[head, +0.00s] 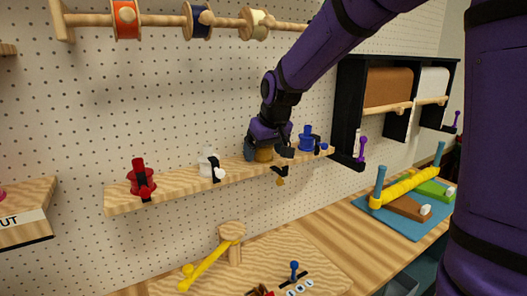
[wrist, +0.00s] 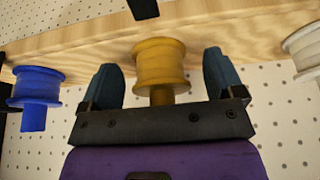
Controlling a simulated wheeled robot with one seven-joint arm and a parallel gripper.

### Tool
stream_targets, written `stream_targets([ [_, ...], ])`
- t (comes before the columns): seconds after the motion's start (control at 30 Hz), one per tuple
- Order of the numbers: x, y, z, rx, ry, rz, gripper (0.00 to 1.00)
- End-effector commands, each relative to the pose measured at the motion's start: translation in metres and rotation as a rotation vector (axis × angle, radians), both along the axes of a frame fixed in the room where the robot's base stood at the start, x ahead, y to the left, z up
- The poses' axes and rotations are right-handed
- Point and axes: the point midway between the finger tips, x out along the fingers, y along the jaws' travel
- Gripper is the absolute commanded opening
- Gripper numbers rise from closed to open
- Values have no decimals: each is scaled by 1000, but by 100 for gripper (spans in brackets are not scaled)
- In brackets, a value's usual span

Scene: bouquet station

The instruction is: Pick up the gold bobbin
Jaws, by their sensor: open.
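The gold bobbin (wrist: 161,66) stands on a wooden shelf (wrist: 100,42) between the two fingers of my gripper (wrist: 161,80) in the wrist view. The jaws are open, with a finger on each side of the bobbin and small gaps visible. In the head view my gripper (head: 266,152) is at the shelf (head: 235,172), and the gold bobbin (head: 263,155) is partly hidden by it. A gold tag hangs from the shelf front below.
A blue bobbin (head: 307,138) and a white bobbin (head: 207,160) stand on either side of the gold one. A red bobbin (head: 139,178) is farther left. Ribbon spools (head: 126,18) hang on a rod above. A pegboard wall (head: 100,110) is behind.

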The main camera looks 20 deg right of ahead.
Motion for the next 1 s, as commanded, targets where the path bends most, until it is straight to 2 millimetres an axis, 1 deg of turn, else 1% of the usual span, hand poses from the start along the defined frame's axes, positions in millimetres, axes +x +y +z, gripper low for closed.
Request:
stream_targets([
  [0.03,0,0,0,0,0,0,87],
  [0.07,0,0,0,0,0,0,80],
  [0.1,0,0,0,0,0,0,71],
  [0.17,0,0,0,0,0,0,57],
  [0.2,0,0,0,0,0,0,48],
  [0.27,0,0,0,0,0,0,34],
  [0.53,0,0,1,0,0,0,34],
  [0.67,0,0,4,0,-1,0,34],
  [0.77,0,0,11,0,-1,0,34],
  [0.97,1,0,35,1,-4,0,34],
  [1.0,-3,0,38,0,-2,0,34],
])
